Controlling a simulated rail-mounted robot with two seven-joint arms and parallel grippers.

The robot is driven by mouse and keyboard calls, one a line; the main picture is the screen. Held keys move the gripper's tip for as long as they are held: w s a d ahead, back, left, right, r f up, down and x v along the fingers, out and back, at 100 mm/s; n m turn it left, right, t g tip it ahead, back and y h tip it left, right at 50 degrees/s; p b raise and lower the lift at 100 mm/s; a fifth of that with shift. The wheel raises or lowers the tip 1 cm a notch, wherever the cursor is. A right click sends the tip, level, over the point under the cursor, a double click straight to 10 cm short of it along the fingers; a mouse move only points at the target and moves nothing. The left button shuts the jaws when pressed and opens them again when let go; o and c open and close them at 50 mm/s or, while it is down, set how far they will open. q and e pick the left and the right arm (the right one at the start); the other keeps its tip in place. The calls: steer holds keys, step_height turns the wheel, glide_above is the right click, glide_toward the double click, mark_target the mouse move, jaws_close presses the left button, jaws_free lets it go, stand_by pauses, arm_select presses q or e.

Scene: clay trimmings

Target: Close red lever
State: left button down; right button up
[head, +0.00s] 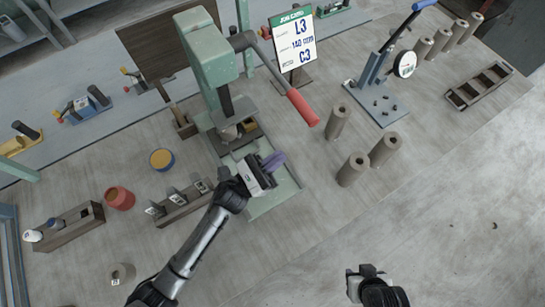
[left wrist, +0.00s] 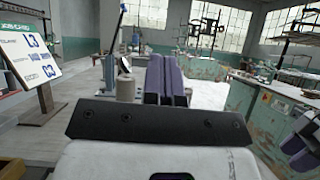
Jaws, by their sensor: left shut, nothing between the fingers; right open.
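The red lever (head: 303,108) is a red grip on a dark bar. The bar slopes down to the right from the top of a green press (head: 211,55). The lever does not clearly show in the left wrist view. My left gripper (head: 273,161) is in front of the press, over its green base plate, below and left of the red grip and apart from it. Its purple fingers (left wrist: 166,80) are shut together with nothing between them. My right gripper (head: 368,270) is at the bottom of the head view, away from the press, open; its purple fingers show at the right of the left wrist view.
A sign (head: 293,42) stands behind the lever. Grey-brown clay cylinders (head: 352,170) stand right of the press, near a blue-handled device (head: 378,88). A red pot (head: 119,198) and a yellow-blue pot (head: 162,159) stand left.

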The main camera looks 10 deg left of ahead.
arm_select(q)
steer(key=w+d+r+p, duration=0.2)
steer(key=w+d+r, duration=0.1)
steer(key=r, duration=0.4)
steer(key=shift+w+d+r+p, duration=0.2)
steer(key=shift+w+d+p, duration=0.1)
steer(key=shift+d, duration=0.6)
